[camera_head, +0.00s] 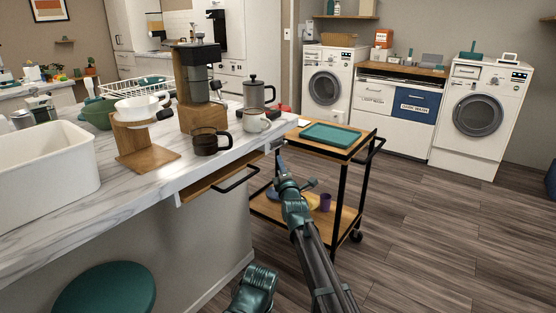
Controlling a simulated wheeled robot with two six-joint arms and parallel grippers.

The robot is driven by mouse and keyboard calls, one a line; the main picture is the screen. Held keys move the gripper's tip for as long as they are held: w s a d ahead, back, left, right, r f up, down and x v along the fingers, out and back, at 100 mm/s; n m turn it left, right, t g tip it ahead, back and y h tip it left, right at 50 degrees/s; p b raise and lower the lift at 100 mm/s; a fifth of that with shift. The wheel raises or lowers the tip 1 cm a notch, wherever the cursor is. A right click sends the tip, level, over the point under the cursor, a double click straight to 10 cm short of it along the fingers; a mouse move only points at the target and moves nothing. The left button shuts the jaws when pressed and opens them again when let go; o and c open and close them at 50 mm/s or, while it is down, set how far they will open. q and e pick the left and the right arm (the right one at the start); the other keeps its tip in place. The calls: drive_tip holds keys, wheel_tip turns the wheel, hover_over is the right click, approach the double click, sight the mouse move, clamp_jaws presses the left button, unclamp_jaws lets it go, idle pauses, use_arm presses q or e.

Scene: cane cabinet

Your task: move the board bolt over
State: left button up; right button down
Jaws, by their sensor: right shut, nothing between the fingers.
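A wooden pull-out board (213,180) sits under the marble counter's front edge, slightly out, with a black bar handle (238,181). A small dark fitting (277,145), which may be the bolt, is on the counter front to the right of the board. It is too small to tell how its slide stands. My right gripper (280,158) is shut and empty, just below this fitting. Whether its tips touch the fitting I cannot tell. My left gripper does not show; a teal link of mine is at the bottom edge.
On the counter (80,203) stand a white basin (45,165), a wooden dripper stand (147,158), a dark glass mug (210,142) and a grinder (198,85). A black-framed trolley (342,155) with a teal tray (328,135) stands close right of my arm. A teal stool (105,289) is in front. Floor at right is clear.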

drive_tip(key=a+b+v, duration=0.1)
drive_tip(key=v, duration=0.5)
drive_tip(key=shift+s+d, duration=0.4)
drive_tip(key=shift+s, duration=0.1)
drive_tip(key=shift+f, duration=0.15)
drive_tip(key=s+a+f+m+g, duration=0.2)
drive_tip(key=s+f+m+g, duration=0.7)
drive_tip(key=s+f, duration=0.7)
drive_tip(key=s+d+f+m+g+h, duration=0.2)
drive_tip(key=s+f+m+g, duration=0.15)
drive_tip(key=s, duration=0.45)
drive_tip(key=s+d+f+m+g+h, duration=0.1)
drive_tip(key=s+d+f+m+g, duration=0.2)
drive_tip(key=s, duration=0.5)
drive_tip(key=s+d+f+m+g+h, duration=0.1)
drive_tip(key=s+f+m+g+h, duration=0.15)
drive_tip(key=s+g, duration=0.4)
wheel_tip(320, 180, up, 30)
drive_tip(key=t+p, duration=0.2)
drive_tip(key=p, duration=2.9)
drive_tip(key=shift+s+r+y, duration=0.2)
drive_tip(key=shift+s+y, duration=0.15)
drive_tip(key=shift+y, duration=0.1)
